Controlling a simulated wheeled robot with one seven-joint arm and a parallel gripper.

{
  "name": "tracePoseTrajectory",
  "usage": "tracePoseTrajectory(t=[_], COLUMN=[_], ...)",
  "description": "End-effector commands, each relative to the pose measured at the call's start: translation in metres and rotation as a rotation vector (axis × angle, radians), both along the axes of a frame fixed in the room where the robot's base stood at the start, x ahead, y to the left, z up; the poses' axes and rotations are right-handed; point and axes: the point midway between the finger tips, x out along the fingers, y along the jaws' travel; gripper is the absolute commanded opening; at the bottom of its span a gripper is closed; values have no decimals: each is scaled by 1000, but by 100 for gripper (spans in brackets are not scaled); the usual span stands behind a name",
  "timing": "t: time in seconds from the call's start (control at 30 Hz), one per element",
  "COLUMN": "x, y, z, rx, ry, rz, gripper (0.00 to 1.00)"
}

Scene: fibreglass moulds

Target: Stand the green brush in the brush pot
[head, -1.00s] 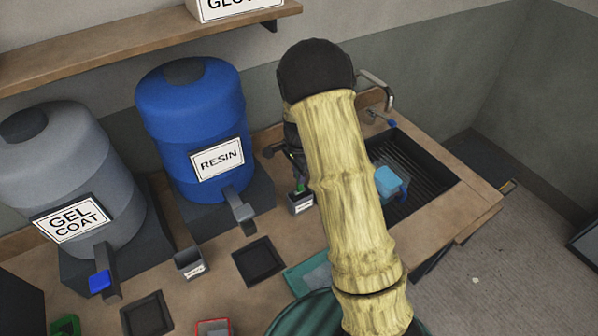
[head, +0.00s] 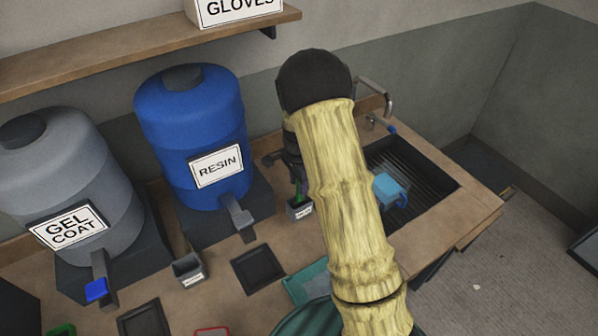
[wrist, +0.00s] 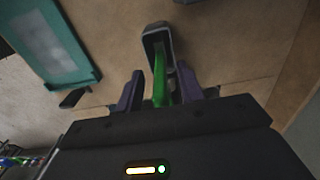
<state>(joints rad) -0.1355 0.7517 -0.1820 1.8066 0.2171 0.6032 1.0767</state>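The green brush (head: 298,192) stands in a small dark grey pot with a white label (head: 300,210), left of the sink. In the wrist view its green handle (wrist: 160,88) runs from the pot (wrist: 157,34) back between my fingers; its lower end is hidden inside the pot. My gripper (wrist: 161,88) is open around the handle, with a gap visible on each side. In the head view my gripper (head: 294,168) is just above the pot, partly hidden by my arm.
Another labelled grey pot (head: 189,269) stands left, near a dark square tray (head: 258,268). The resin drum (head: 190,135) and gel coat drum (head: 55,185) stand behind.

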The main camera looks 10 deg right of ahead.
Motion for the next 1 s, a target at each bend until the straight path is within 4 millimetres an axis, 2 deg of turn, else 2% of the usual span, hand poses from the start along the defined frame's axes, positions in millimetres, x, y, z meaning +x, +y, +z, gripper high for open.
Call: tracePoseTrajectory(t=[0.17, 0.27, 0.8, 1.0], x=[1, 1, 1, 1], y=[0, -1, 0, -1], z=[16, 32, 140, 167], rx=[1, 0, 0, 0], ry=[-5, -7, -6, -3], rz=[0, -2, 0, -2], gripper=[38, 38, 38, 38])
